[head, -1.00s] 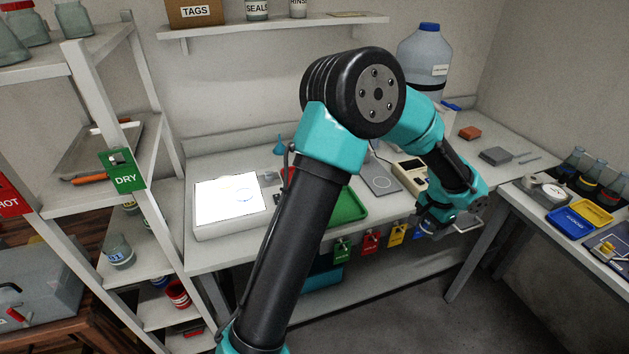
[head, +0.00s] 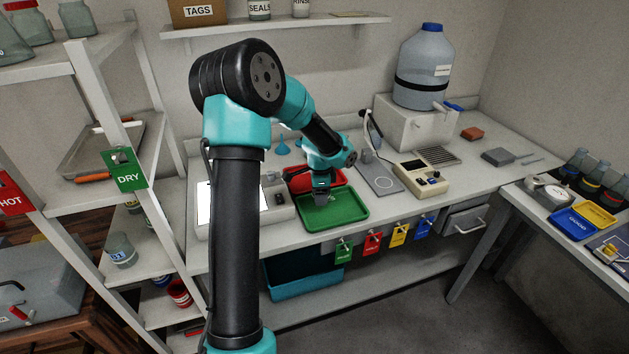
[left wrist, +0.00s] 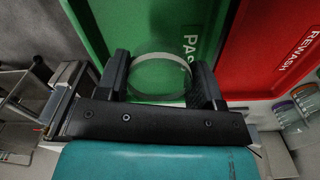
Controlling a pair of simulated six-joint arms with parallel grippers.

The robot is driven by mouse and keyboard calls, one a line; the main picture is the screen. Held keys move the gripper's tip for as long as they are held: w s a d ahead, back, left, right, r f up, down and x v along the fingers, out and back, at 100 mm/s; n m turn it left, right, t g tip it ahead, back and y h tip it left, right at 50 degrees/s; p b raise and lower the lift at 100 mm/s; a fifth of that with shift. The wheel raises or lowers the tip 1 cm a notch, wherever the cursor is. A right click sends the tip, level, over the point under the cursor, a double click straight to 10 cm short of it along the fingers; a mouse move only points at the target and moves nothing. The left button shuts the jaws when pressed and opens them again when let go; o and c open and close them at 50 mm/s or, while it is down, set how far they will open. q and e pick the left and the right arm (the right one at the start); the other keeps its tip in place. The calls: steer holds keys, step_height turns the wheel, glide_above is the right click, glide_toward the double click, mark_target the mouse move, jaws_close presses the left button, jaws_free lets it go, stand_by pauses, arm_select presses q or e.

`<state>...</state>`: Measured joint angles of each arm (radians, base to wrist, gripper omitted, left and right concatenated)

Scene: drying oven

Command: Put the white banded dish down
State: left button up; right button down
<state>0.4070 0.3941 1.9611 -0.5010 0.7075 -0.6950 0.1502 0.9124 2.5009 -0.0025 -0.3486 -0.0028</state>
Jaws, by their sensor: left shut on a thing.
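My left gripper (head: 321,198) is above the green tray (head: 347,209), pointing down. In the left wrist view its fingers (left wrist: 160,72) are shut on the sides of the white banded dish (left wrist: 160,76), a round dish with a pale rim. Green shows inside and around the rim. The green tray (left wrist: 105,25), marked with letters starting "PAS", lies below the dish. I cannot tell whether the dish touches the tray. In the head view the dish is hidden or too small to make out. My right gripper is not in view.
A red tray (head: 328,178), marked REWASH in the left wrist view (left wrist: 270,50), adjoins the green tray. A lit white panel (head: 203,203) is to the left. A grey plate (head: 381,181) and a cream device (head: 420,178) are to the right. Coloured tags hang along the bench front.

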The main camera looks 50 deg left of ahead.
arm_select(q)
steer(key=shift+s+a, duration=0.55)
steer(key=shift+a, duration=0.1)
steer(key=shift+w+a, duration=0.1)
steer(key=w+a, duration=0.3)
steer(key=w+a+f, duration=0.1)
steer(key=w+a, duration=0.2)
steer(key=a, duration=0.1)
steer(key=w+a, duration=0.4)
steer(key=shift+a+f, duration=0.2)
steer(key=shift+f, duration=0.05)
steer(key=shift+w+a, duration=0.25)
steer(key=shift+f, duration=1.8)
steer(key=shift+f, duration=0.1)
